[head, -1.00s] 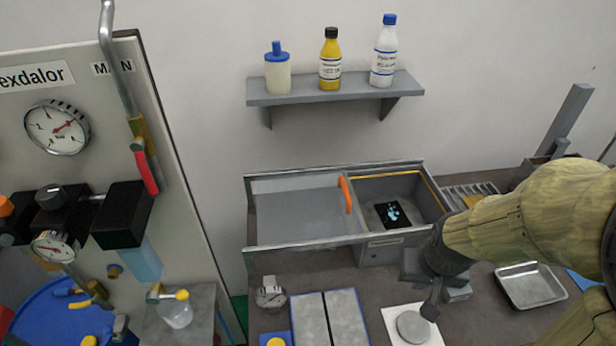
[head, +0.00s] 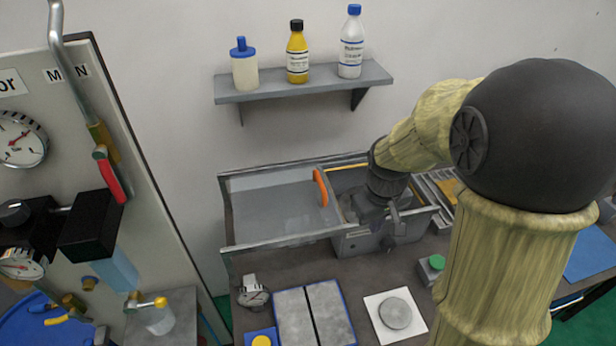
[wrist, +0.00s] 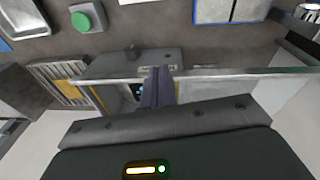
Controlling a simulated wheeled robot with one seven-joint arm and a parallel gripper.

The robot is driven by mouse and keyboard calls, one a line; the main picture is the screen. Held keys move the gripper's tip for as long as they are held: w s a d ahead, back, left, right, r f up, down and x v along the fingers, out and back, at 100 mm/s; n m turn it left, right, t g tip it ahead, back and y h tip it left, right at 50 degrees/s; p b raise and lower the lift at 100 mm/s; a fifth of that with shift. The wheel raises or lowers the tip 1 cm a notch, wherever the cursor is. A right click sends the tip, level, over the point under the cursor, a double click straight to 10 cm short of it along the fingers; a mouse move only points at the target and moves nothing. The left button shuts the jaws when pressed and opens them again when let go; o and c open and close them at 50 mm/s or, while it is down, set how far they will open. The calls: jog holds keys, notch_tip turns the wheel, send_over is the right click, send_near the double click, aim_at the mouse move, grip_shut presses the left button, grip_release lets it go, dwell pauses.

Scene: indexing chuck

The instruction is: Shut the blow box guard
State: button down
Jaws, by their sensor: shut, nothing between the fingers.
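The blow box (head: 375,240) is a grey open-topped box on the bench, its opening at the right end of two long rails. Its guard (head: 270,208), a flat grey panel, lies between the rails to the left, leaving the box open. The upright orange handle (head: 320,187) stands at the guard's right edge. My gripper (head: 397,224) is shut and empty over the box's front side, right of the handle and apart from it. In the wrist view its fingers (wrist: 158,86) overlap the front rail (wrist: 215,73); their height above it is unclear. My arm hides much of the box's inside.
A green button (head: 437,262) is on a small grey box right of the blow box. A round disc on a white plate (head: 378,330) and grey blocks (head: 322,315) lie in front. Bottles stand on the wall shelf (head: 300,84) above. A gauge panel (head: 95,150) stands left.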

aim_at(309, 194)
jog(key=w+a+n+h, duration=0.1)
jog(key=w+a+n, duration=0.2)
jog(key=w, duration=0.1)
jog(key=w+a+r+n+h, duration=0.1)
jog(key=w+a+n, duration=0.2)
jog(key=w+a, duration=0.1)
jog(key=w+a+r+n+g+h, duration=0.1)
jog(key=w+a+n, duration=0.2)
jog(key=w+a, duration=0.1)
jog(key=shift+w+a+n+h+p, duration=0.15)
jog(key=shift+w+n+h+p, duration=0.2)
jog(key=shift+w, duration=0.55)
jog(key=w+a+r+n+t+h, duration=0.1)
jog(key=a+n, duration=0.5)
jog(key=a, duration=0.8)
jog(key=shift+w+r+n+t+h, duration=0.3)
jog(key=shift+r+h, duration=0.35)
jog(key=shift+h, duration=0.6)
jog(key=shift+f, duration=0.1)
